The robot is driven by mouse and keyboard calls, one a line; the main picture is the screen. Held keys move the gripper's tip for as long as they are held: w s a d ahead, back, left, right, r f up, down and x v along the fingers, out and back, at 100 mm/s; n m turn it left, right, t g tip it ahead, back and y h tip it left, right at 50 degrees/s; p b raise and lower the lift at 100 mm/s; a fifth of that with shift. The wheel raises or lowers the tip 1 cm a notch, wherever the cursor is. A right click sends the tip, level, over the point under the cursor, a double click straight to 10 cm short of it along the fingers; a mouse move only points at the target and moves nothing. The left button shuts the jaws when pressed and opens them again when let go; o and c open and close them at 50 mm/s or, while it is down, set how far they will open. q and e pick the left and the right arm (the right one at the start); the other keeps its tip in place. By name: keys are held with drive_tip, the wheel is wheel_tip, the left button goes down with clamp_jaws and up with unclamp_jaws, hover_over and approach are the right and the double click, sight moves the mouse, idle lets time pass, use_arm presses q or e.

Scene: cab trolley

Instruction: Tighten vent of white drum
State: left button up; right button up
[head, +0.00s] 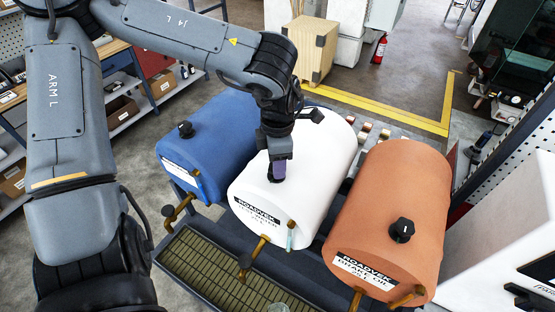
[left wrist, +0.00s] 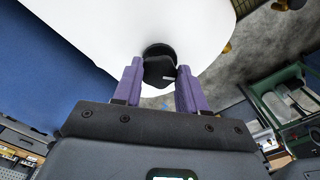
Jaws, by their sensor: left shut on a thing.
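The white drum (head: 322,165) lies on its side in the middle of the trolley, between a blue drum (head: 210,140) and an orange drum (head: 392,200). My left gripper (head: 277,172) points down at the top of the white drum. In the left wrist view the black vent (left wrist: 159,66) stands on the white surface between the two purple fingers, and my left gripper is shut on it. In the head view the gripper mostly hides this vent. My right gripper is not in view.
The blue drum has a black vent (head: 186,129), and the orange drum has one too (head: 402,230). Brass taps (head: 255,252) stick out at the drums' front over a grated drip tray (head: 215,270). A wooden crate (head: 310,48) and a fire extinguisher (head: 380,48) stand behind.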

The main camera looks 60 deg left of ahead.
use_arm(q)
drive_tip(key=m, duration=0.5)
drive_tip(key=shift+d+m, duration=0.1)
drive_tip(key=shift+m, duration=1.2)
drive_tip(key=o, duration=1.1)
drive_tip(key=shift+c, duration=0.2)
drive_tip(key=shift+r, duration=0.1)
drive_tip(key=shift+r, duration=0.25)
wheel_tip(320, 180, up, 10)
drive_tip(key=b, duration=0.1)
drive_tip(key=shift+s+r, duration=0.1)
drive_tip(key=shift+s, duration=0.05)
